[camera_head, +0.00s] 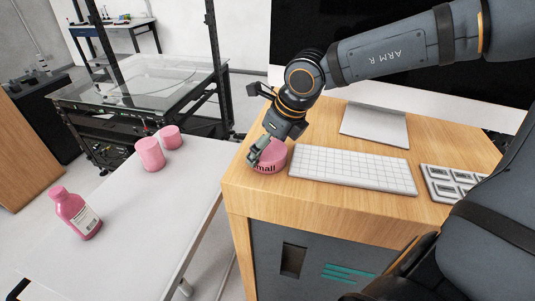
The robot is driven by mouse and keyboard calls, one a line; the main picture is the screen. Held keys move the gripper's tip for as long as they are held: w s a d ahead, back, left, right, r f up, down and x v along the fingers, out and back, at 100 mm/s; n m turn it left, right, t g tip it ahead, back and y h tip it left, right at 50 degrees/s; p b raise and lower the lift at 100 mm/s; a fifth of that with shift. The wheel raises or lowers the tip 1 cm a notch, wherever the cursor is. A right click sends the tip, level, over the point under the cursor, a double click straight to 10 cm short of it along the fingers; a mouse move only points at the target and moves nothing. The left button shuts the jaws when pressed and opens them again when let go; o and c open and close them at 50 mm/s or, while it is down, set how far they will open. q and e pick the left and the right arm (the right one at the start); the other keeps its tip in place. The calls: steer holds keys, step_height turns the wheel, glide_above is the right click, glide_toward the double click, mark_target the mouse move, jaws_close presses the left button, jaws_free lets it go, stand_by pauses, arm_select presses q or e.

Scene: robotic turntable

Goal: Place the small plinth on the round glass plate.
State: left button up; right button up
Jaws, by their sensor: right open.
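The small plinth (271,158) is a short pink cylinder with dark lettering, of which "mall" shows. It stands upright near the left edge of the wooden desk. My right gripper (256,155) is open at the plinth's left side, pointing down, and covers part of it. I cannot tell whether the fingers touch it. A clear glass surface (160,72) lies on a black frame at the back left; its outline is hard to make out, so I cannot tell whether it is the round glass plate. My left gripper is not in view.
A keyboard (352,170) lies right of the plinth on the desk (262,200). A gap separates desk and table.

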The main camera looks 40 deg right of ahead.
steer(key=shift+s+a+r, duration=0.25)
steer(key=shift+s+a, duration=0.05)
steer(key=shift+c, duration=0.7)
steer(key=shift+s+r, duration=0.1)
steer(key=shift+s, duration=0.15)
steer(key=shift+c, duration=1.3)
steer(key=shift+d, duration=0.1)
steer(key=c, duration=0.7)
steer(key=shift+w, duration=0.1)
